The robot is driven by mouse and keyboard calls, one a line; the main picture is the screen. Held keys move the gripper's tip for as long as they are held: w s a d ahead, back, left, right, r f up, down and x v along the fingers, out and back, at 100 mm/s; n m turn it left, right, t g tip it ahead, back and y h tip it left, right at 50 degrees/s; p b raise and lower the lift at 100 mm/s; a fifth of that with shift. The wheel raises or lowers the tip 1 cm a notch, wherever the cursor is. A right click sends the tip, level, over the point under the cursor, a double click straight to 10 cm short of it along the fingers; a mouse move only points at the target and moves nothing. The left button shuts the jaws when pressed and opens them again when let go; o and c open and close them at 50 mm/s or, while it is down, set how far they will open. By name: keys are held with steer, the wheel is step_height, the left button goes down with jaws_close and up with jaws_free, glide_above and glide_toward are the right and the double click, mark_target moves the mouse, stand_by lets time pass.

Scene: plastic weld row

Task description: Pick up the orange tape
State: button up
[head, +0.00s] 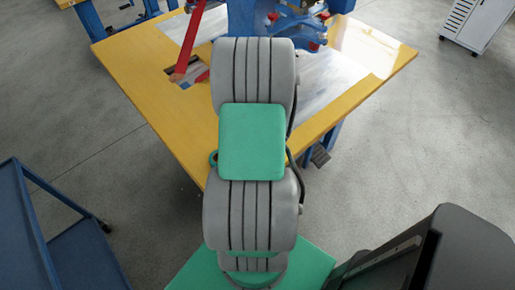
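I see no orange tape in the head view. My own grey and green arm fills the middle of the picture and hides part of the yellow table (145,65) behind it. My gripper is not visible. A tape lying behind the arm would be hidden from this view.
A blue machine (275,20) stands at the table's back, with a red lever (191,38) to its left. A blue cart (75,255) is at lower left, a black object (465,255) at lower right, and a white cabinet (475,22) at upper right. Grey floor (90,140) beside the table is clear.

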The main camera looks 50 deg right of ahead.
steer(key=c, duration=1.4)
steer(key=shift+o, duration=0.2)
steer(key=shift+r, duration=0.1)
